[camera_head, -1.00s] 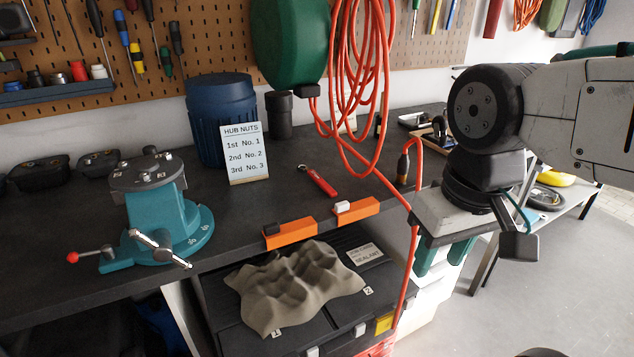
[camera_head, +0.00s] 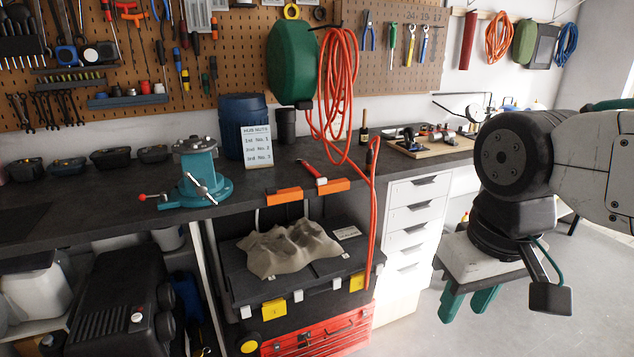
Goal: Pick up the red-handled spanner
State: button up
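The red-handled spanner (camera_head: 311,169) lies on the dark workbench top near its front edge. It is right of the "HUB NUTS" card and just behind an orange block. Its metal end points back to the left and is small in view. My gripper (camera_head: 462,314) hangs at the right with its two teal fingers pointing down and apart, with nothing seen between them. It is well right of the spanner, in front of the white drawers and away from the bench top.
Two orange blocks (camera_head: 284,195) sit along the bench's front edge. A teal vise (camera_head: 197,175) stands left. An orange hose (camera_head: 338,90) hangs down past the bench front near the spanner. A toolbox with a grey cloth (camera_head: 287,250) is below. Open floor lies at lower right.

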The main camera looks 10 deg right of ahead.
aim_at(310, 168)
jog(key=z, duration=0.8)
jog(key=i, duration=0.95)
jog(key=u, duration=0.85)
jog(key=i, duration=1)
jog(key=u, duration=0.25)
